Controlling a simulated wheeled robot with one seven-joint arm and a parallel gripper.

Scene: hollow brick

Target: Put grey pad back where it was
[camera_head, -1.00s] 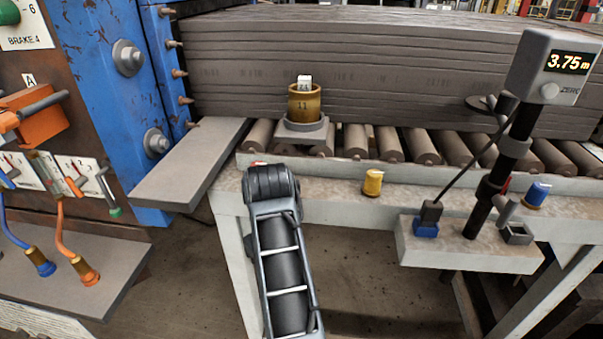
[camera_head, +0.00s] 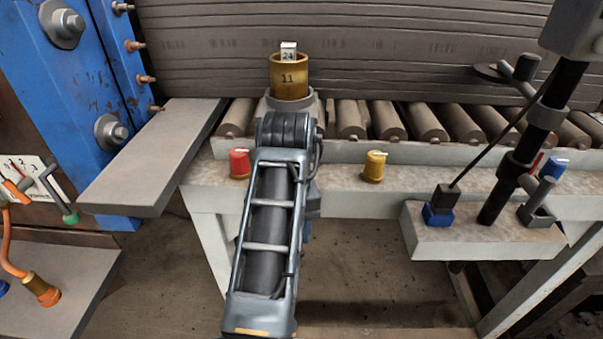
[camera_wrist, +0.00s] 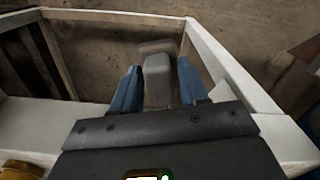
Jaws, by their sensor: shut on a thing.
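The grey pad (camera_wrist: 158,80) shows in the wrist view as a grey block with a wider far end, between the two blue fingers of my gripper (camera_wrist: 157,92). The fingers are shut on it, and the floor shows beyond it. In the head view my arm reaches up to the front of the bench (camera_head: 335,185). There the arm covers most of my gripper and the pad, so the pad's height relative to the bench cannot be told.
A red knob (camera_head: 239,163) and yellow knob (camera_head: 373,166) sit on the bench edge. A small shelf (camera_head: 480,238) with a black post is at right, a grey plate (camera_head: 155,155) at left.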

